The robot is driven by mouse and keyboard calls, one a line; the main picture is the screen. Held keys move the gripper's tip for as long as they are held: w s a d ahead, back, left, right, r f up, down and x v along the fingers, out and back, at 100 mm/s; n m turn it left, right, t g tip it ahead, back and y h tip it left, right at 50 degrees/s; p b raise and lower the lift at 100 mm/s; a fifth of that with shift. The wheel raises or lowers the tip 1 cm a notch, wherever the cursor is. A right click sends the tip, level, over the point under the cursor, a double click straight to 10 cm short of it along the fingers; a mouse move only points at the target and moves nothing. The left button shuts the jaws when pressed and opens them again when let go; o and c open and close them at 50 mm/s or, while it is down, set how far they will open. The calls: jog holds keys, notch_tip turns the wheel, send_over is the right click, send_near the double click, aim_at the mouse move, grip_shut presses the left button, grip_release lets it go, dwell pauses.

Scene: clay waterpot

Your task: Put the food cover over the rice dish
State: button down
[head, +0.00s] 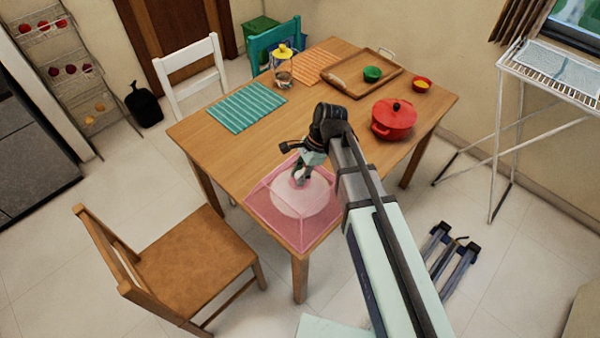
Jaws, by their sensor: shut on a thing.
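The food cover (268,207) is a pink, see-through, box-like cover at the near corner of the wooden table. My gripper (299,181) is above it, pointing down, shut on the top of the cover. A pale round shape, seemingly the rice dish (300,204), shows through the pink cover, so the cover appears to be around or over it. I cannot tell whether the cover's lower rim touches the table or hangs slightly above it.
A wooden chair (190,255) stands close at the left.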

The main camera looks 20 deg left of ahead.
jog(key=c, duration=0.8)
grip_release()
jog(key=shift+c, duration=0.2)
jog(key=shift+r, duration=0.5)
jog(key=b+v, duration=0.3)
jog(key=v, duration=0.8)
jog(key=shift+d+r, duration=0.2)
jog(key=shift+r, duration=0.15)
jog(key=shift+w+r, duration=0.1)
